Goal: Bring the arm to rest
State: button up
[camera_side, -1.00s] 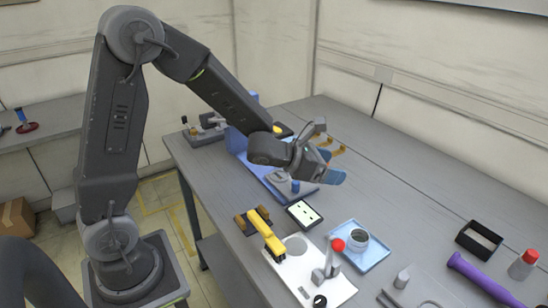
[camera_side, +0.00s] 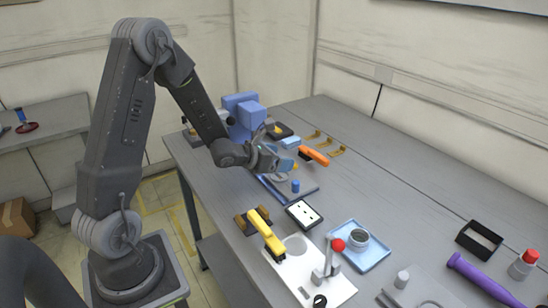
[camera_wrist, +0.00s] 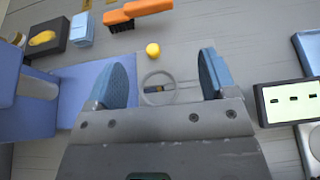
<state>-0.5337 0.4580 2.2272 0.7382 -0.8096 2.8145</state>
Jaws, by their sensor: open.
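My gripper (camera_side: 282,160) is over the far-left part of the workbench (camera_side: 375,190), close to the blue machine (camera_side: 242,113). In the wrist view my gripper (camera_wrist: 165,78) has its two blue fingers spread wide with nothing held between them. A grey ring (camera_wrist: 157,88) and a yellow ball-like knob (camera_wrist: 152,49) show beyond and below the gap. I cannot tell the exact height of the fingers above the base plate (camera_side: 308,190). My arm is bent at the elbow, and its forearm slopes down to the gripper.
An orange brush (camera_side: 314,156) and a light blue block (camera_side: 291,143) lie behind the gripper. The back right of the bench is clear.

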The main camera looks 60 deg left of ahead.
jog(key=shift+s+a+f, duration=0.2)
jog(key=shift+a, duration=0.45)
jog(key=shift+r+n, duration=0.15)
jog(key=shift+n, duration=0.15)
jog(key=s+d+r+n+g+y, duration=0.2)
jog(key=s+d+r+n, duration=0.3)
jog(key=n, duration=0.5)
jog(key=s+d+r+n+g+y, duration=0.1)
jog(key=s+d+r+n+g, duration=0.15)
jog(key=r+n, duration=0.6)
jog(key=s+d+r+n+g+h, duration=0.1)
jog(key=s+d+n, duration=0.4)
jog(key=s+n, duration=0.2)
jog(key=s+d+r+n+g+h, duration=0.1)
jog(key=s+d+n+g, duration=0.1)
jog(key=s+d+n, duration=0.3)
jog(key=s+n, duration=0.3)
jog(key=n, duration=0.2)
jog(key=shift+s+d+h, duration=0.3)
jog(key=shift+d+h, duration=0.05)
jog(key=shift+h, duration=0.05)
jog(key=shift+g, duration=0.25)
